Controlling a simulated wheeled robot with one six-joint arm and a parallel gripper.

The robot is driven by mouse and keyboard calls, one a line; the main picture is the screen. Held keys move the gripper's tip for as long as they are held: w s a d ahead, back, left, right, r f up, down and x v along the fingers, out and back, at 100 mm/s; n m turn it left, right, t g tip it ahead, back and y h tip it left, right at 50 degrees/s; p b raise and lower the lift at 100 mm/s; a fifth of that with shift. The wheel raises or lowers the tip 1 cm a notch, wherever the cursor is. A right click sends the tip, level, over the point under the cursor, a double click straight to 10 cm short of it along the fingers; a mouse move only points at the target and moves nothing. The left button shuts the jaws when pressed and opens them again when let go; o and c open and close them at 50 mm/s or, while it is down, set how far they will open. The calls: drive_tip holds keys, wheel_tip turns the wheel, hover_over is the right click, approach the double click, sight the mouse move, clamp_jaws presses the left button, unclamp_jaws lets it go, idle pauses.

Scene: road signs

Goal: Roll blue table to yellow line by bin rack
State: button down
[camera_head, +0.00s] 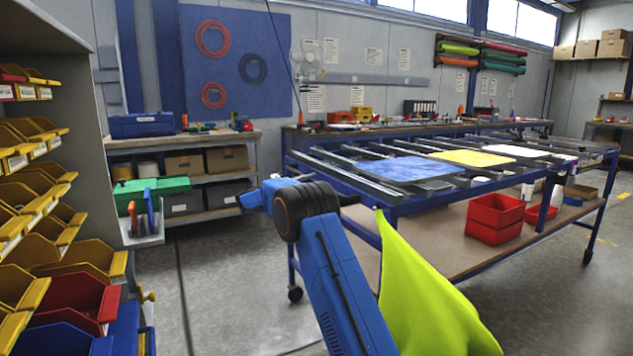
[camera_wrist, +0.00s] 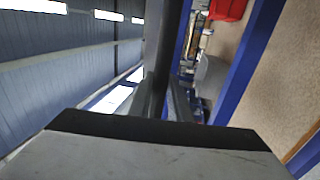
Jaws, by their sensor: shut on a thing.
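The blue table (camera_head: 408,205) is a long, blue-framed wheeled table with dark slats on top, from the middle to the right of the head view. A caster (camera_head: 295,294) shows under its near left leg. My gripper (camera_head: 352,200) is at the table's near left corner, shut on the table's edge; the exact contact is small and partly hidden. In the wrist view a blue table member (camera_wrist: 247,62) runs beside the gripper. The bin rack (camera_head: 70,215) stands at the left with yellow, red and blue bins. Yellow floor marks (camera_head: 606,242) show at far right; no yellow line is clear beside the rack.
A yellow-green cloth (camera_head: 425,295) hangs by the table's near corner and hides floor behind it. Red crates (camera_head: 494,220) sit on the table's lower shelf. A wooden shelf unit (camera_head: 208,138) stands behind. Grey floor (camera_head: 225,270) between rack and table is clear.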

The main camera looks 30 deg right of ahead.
drive_tip(key=shift+a+r, duration=0.15)
idle(0.3)
drive_tip(key=c, duration=1.6)
unclamp_jaws()
drive_tip(key=shift+c, duration=0.2)
drive_tip(key=a+f, duration=0.1)
drive_tip(key=a, duration=0.7)
drive_tip(key=a+f, duration=0.2)
drive_tip(key=a, duration=0.7)
drive_tip(key=shift+s+f, duration=0.3)
drive_tip(key=shift+a, duration=0.1)
